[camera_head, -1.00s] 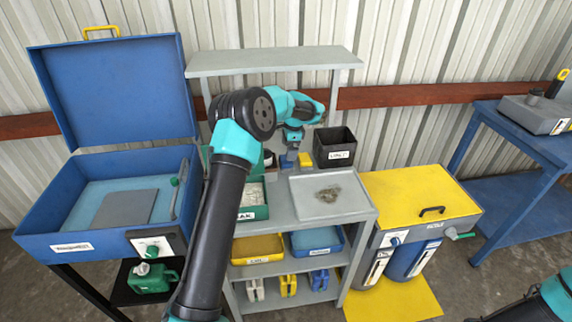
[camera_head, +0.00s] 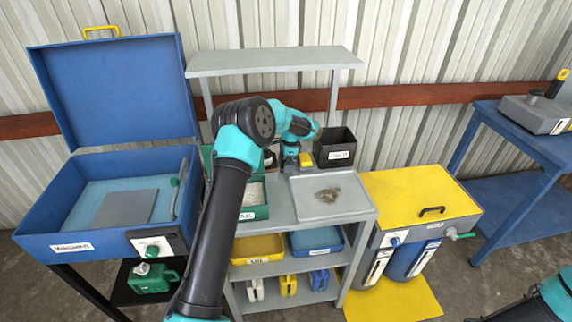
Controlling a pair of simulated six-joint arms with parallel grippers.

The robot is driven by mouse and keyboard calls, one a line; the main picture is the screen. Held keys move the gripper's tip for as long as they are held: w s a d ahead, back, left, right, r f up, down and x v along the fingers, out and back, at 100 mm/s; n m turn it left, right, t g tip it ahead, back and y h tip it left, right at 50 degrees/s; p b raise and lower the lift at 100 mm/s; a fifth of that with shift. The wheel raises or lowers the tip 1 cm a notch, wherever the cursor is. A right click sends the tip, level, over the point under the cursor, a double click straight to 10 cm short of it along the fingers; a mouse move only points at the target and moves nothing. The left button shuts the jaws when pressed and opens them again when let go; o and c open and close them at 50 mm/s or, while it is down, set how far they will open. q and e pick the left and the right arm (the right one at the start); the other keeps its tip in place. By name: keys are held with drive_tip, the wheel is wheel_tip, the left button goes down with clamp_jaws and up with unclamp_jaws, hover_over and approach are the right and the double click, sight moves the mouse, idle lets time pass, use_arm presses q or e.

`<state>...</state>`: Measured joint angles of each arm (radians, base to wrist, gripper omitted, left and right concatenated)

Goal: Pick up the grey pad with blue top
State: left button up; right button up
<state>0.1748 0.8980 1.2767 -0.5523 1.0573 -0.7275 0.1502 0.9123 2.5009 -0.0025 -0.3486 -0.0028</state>
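A small block with a blue top and greyish side (camera_head: 290,168), which looks like the pad, sits on the upper surface of the grey shelf unit (camera_head: 283,212). A similar yellow-topped block (camera_head: 306,160) is just right of it. My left arm reaches up over the shelf, and my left gripper (camera_head: 291,159) points down at the blue-topped block. The fingers are small and partly merged with the block, so I cannot tell whether they are open or touching it. My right arm shows only in the bottom right corner; its gripper is out of view.
A black bin (camera_head: 334,152) stands close right of the gripper. A grey tray (camera_head: 330,210) with a brownish heap lies in front, and a green bin (camera_head: 255,212) is left. A raised grey shelf (camera_head: 272,62) hangs above. The blue open-lidded basin (camera_head: 60,225) is further left.

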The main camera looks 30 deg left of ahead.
use_arm(q)
drive_tip(key=shift+f, duration=0.15)
idle(0.3)
drive_tip(key=c, duration=0.7)
drive_tip(key=shift+c, duration=0.2)
wheel_tip(320, 180, up, 10)
drive_tip(key=shift+r, duration=0.1)
idle(0.3)
